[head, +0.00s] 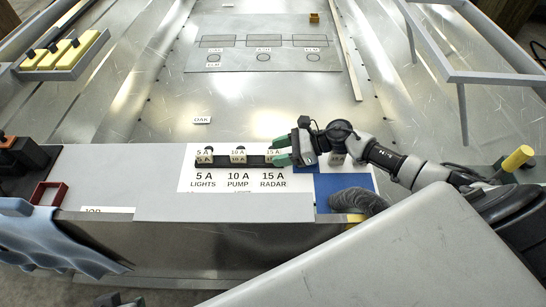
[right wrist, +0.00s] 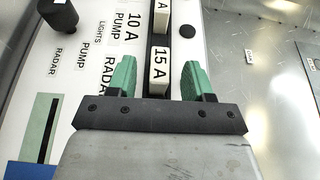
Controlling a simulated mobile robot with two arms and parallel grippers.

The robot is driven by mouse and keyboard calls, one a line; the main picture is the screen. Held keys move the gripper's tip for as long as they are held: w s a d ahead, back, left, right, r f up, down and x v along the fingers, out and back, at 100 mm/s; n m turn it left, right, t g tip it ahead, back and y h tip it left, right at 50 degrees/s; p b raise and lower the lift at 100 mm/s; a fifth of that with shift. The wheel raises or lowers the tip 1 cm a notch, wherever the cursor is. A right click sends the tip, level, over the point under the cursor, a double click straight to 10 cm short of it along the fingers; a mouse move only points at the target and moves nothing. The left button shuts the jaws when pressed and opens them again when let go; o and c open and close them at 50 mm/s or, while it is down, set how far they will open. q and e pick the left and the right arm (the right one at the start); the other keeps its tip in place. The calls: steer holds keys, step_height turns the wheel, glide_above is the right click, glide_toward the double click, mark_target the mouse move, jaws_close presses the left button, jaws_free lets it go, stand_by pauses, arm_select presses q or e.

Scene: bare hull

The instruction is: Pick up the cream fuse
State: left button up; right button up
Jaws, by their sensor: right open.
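Several cream fuses stand in a row in a dark holder on the white label sheet. They are the 5 A fuse (head: 204,153), the 10 A fuse (head: 238,153) and the 15 A fuse (head: 271,154). My right gripper (head: 283,151) is at the 15 A end of the row, partly covering that fuse in the head view. In the right wrist view, my right gripper (right wrist: 158,78) is open, with the 15 A fuse (right wrist: 159,66) between its green fingers and a gap on both sides. My left gripper is not in view.
The white label sheet (head: 225,184) lies on a grey bench top (head: 110,172), beside a blue mat (head: 328,188). A red frame (head: 48,193) and a blue cloth (head: 45,235) are at the left. A yellow-block rack (head: 65,52) is at the upper left.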

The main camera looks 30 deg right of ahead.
jaws_close()
stand_by(0.3)
